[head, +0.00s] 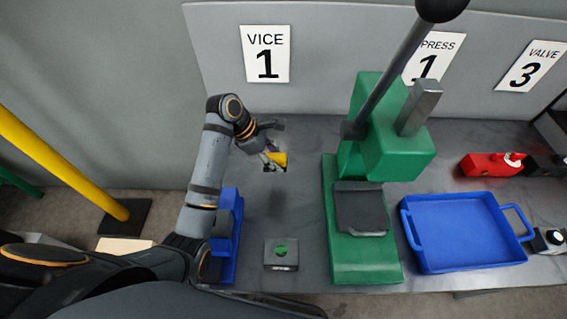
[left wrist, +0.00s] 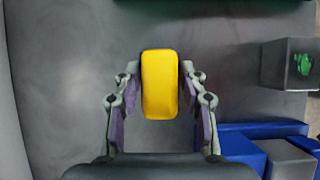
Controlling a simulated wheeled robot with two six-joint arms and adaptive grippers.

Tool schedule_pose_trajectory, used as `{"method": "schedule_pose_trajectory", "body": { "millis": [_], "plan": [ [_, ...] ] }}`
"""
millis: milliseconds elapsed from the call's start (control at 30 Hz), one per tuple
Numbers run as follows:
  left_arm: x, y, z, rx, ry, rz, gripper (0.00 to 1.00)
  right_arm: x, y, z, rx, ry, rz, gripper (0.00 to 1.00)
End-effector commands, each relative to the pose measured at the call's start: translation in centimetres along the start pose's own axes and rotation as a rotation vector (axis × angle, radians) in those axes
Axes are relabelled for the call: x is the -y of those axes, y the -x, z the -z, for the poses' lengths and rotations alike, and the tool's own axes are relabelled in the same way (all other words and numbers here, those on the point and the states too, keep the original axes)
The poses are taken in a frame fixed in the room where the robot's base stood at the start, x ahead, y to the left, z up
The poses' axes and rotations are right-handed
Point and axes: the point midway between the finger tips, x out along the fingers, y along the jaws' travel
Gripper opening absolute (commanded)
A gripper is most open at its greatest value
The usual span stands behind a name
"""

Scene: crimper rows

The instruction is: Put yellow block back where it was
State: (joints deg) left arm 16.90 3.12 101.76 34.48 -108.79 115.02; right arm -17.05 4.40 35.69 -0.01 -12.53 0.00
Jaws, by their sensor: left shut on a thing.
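The yellow block (head: 279,158) is between the fingers of my left gripper (head: 271,160), over the left part of the grey bench. In the left wrist view the yellow block (left wrist: 160,85) stands upright in the picture, with a finger of the left gripper (left wrist: 160,100) against each side. The gripper is shut on it. The block seems to be above the bench top, but its exact height cannot be told. My right gripper is not in view.
A grey box with a green mark (head: 281,262) sits nearby. Bench between block and press is clear.

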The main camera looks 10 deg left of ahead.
Motion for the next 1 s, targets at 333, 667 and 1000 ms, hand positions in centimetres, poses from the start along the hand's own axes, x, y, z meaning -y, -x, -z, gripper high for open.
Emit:
{"method": "schedule_pose_trajectory", "body": {
  "millis": [333, 667, 1000],
  "plan": [
    [-4.7, -5.8, 0.9, 0.0, -0.001, 0.0, 0.12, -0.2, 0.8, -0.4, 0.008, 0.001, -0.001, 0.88],
    [-5.1, -8.2, 2.1, -0.002, 0.001, 0.003, 0.12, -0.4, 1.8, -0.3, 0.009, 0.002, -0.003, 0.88],
    [-5.2, -9.2, 2.7, -0.001, -0.001, -0.002, 0.12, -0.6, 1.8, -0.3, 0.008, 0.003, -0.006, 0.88]
  ]
}}
